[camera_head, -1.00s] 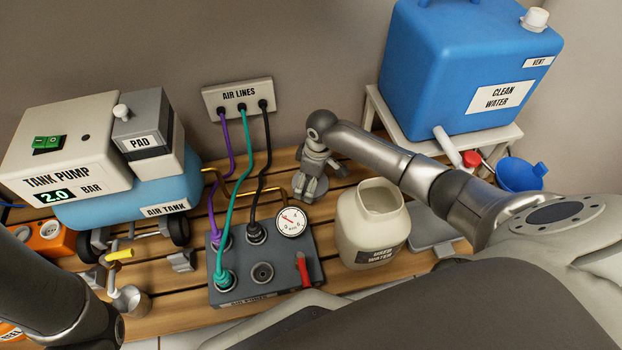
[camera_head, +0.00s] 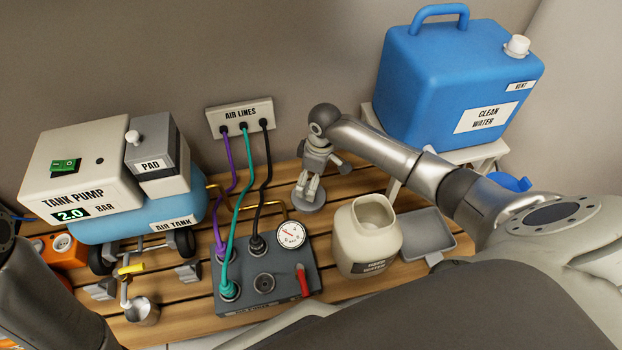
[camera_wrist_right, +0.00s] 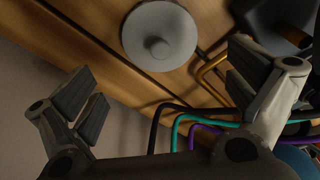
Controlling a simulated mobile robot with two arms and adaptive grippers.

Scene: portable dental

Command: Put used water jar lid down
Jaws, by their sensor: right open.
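The used water jar lid (camera_head: 313,204) is a grey disc lying on the wooden slats behind the air block. In the right wrist view the lid (camera_wrist_right: 160,30) shows a round knob and lies beyond the fingertips. My right gripper (camera_head: 312,180) is above the lid, with its fingers partly hiding it. Its two fingers are spread wide with nothing between them in the wrist view (camera_wrist_right: 165,95). The cream used water jar (camera_head: 368,255) stands upright with its mouth uncovered, to the right of the lid. My left arm shows at the lower left, but its gripper is out of view.
The air block (camera_head: 265,285) with hoses and a gauge stands in front of the lid. A grey tray (camera_head: 426,232) lies right of the jar. The blue clean water tank (camera_head: 440,85) is on a stand at the back right. The tank pump (camera_head: 75,165) is at left.

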